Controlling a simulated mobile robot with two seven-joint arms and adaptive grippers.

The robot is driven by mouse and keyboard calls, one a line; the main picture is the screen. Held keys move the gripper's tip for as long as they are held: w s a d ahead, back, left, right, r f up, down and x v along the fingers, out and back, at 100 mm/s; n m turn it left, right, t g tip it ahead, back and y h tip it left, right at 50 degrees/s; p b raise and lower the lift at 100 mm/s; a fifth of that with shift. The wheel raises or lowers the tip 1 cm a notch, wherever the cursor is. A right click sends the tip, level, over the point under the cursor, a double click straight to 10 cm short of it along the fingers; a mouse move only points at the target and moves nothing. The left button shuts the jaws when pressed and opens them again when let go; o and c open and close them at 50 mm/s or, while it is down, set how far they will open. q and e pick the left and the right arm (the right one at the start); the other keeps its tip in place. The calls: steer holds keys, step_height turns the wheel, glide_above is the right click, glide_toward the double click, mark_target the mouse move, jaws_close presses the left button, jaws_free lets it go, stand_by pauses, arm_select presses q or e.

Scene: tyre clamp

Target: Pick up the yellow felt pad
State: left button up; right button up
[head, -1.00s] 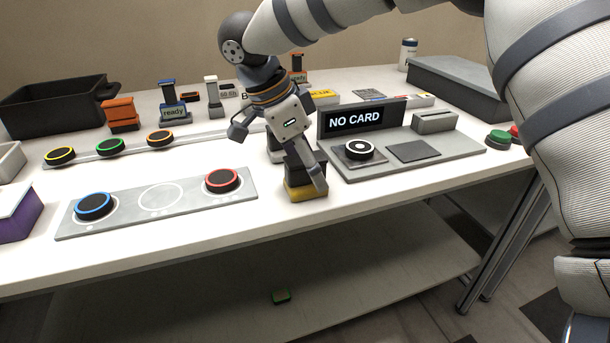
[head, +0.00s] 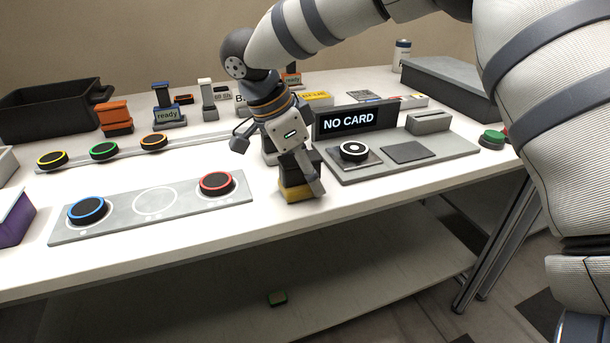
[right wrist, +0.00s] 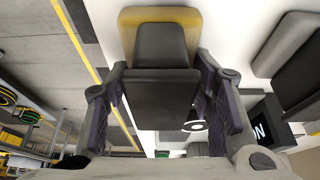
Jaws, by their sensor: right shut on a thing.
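The yellow felt pad (head: 294,194) has a yellow base and a dark block-like handle on top. It is at the table's front edge, right of the metal plate with discs. My right gripper (head: 296,168) comes down over it from above, fingers at either side of the dark handle, shut on it. The yellow base (right wrist: 160,17) and dark handle also show in the right wrist view, between the fingers of my right gripper (right wrist: 163,112). I cannot tell whether the pad touches the table. My left gripper is not in view.
A metal plate (head: 112,225) with blue-ringed and red-ringed discs lies to the left. A grey station with a "NO CARD" display (head: 350,118) stands close on the right. Behind are a rail of discs, stamps and a dark bin (head: 48,112). A lower shelf lies beneath.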

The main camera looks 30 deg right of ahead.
mark_target(311, 157)
steer(key=r, duration=0.4)
steer(key=shift+s, duration=0.35)
steer(key=s+r+p, duration=0.2)
steer(key=s+r, duration=0.6)
steer(key=s, duration=0.5)
steer(key=shift+s+r, duration=0.15)
steer(key=shift+r, duration=0.1)
steer(key=o, duration=0.5)
steer(key=c, duration=0.3)
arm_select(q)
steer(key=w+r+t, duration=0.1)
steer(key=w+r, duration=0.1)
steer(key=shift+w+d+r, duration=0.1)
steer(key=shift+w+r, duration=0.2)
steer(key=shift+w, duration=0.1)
arm_select(e)
steer(key=shift+a, duration=0.1)
